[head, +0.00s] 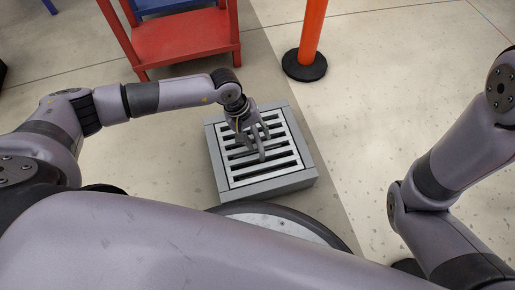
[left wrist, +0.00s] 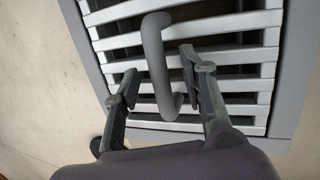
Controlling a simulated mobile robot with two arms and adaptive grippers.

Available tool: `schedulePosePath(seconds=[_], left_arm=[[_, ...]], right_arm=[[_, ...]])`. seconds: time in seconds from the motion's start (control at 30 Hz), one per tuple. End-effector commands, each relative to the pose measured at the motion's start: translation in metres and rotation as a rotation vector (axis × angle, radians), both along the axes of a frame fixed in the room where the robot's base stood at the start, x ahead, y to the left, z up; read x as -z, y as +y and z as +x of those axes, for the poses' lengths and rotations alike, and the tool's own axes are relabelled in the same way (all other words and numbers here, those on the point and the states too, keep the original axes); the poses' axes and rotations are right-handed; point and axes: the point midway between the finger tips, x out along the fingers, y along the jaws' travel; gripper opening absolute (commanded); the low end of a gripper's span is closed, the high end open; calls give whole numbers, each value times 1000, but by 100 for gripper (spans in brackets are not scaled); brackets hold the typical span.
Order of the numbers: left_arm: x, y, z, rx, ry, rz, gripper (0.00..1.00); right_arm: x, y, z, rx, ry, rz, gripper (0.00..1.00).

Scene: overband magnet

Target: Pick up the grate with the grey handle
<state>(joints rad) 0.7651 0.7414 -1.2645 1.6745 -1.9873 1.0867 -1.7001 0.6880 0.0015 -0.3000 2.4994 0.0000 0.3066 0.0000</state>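The grate (head: 284,160) is a pale slatted panel set in a grey square frame on the floor, in the middle of the head view. Its grey handle (left wrist: 157,70) is a bent bar standing up from the slats in the left wrist view. My left gripper (head: 256,143) is over the grate, pointing down at the handle. In the left wrist view the left gripper (left wrist: 159,68) is open, with one finger on each side of the handle. Gaps show between the fingers and the bar. My right gripper is out of view; only right arm links show.
A red cart (head: 182,37) stands behind the grate at the upper left. An orange post (head: 311,30) on a black round base (head: 304,66) stands behind it to the right. The floor (head: 385,85) right of the grate is clear.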

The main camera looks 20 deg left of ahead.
Motion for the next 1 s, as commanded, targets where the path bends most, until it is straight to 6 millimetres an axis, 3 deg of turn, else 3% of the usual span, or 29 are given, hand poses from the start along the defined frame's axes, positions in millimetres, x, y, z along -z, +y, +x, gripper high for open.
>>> schedulePosePath(seconds=[0.1, 1.0], left_arm=[[10, -3, 0, 0, 0, 0, 39], [15, -3, 0, 0, 0, 0, 39]], right_arm=[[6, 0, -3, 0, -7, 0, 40], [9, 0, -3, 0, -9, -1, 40]])
